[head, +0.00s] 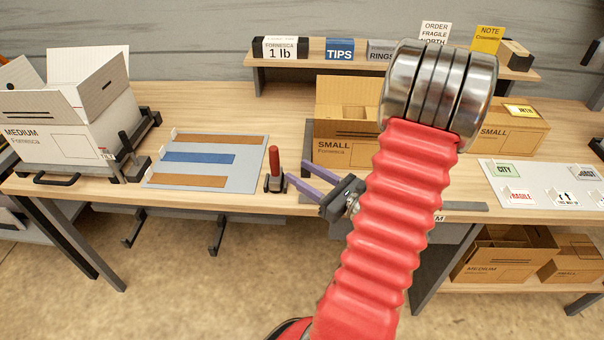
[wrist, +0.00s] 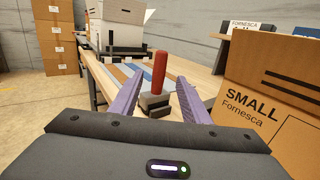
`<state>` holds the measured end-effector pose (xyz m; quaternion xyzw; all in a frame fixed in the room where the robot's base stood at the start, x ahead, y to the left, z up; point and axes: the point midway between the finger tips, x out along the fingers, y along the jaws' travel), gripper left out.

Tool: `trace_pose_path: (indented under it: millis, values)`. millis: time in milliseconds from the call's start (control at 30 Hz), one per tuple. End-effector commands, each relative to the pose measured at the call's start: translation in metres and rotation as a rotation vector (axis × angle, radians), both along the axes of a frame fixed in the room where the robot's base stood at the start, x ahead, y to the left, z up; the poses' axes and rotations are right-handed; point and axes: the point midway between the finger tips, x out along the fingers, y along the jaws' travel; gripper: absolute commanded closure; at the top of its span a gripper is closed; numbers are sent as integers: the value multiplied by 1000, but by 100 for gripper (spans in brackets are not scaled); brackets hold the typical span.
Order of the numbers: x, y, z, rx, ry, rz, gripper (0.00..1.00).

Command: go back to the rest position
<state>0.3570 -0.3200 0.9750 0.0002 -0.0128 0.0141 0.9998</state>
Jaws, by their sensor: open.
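My gripper (head: 310,180) is open and empty, held above the front edge of the workbench, with its purple fingers pointing left. A red-handled tool (head: 274,176) on a dark base stands upright on the bench just beyond the fingertips. In the wrist view the red-handled tool (wrist: 157,88) shows between the two fingers of my gripper (wrist: 155,95), and I see no contact. My red ribbed arm covers part of the small box and the middle of the bench in the head view.
An open small box (head: 338,140) stands right of the gripper, close by in the wrist view (wrist: 265,85). A grey board with strips (head: 255,150) and an open white medium box (head: 85,130) are left. A label board (head: 530,200) lies right. A shelf (head: 285,62) runs behind.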

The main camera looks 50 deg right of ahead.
Motion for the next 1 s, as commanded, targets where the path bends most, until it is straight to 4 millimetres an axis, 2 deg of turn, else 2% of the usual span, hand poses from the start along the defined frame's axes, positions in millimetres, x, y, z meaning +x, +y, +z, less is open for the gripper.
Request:
trace_pose_path:
  millis: [367,433,533,700,1000]
  values:
    - [0,0,0,-2,0,0,58]
    - [0,0,-3,-10,12,-2,58]
    - [0,9,-13,-27,49,37,58]
    - [-8,46,-38,-78,150,185,58]
    - [-31,130,-55,-361,328,597,58]
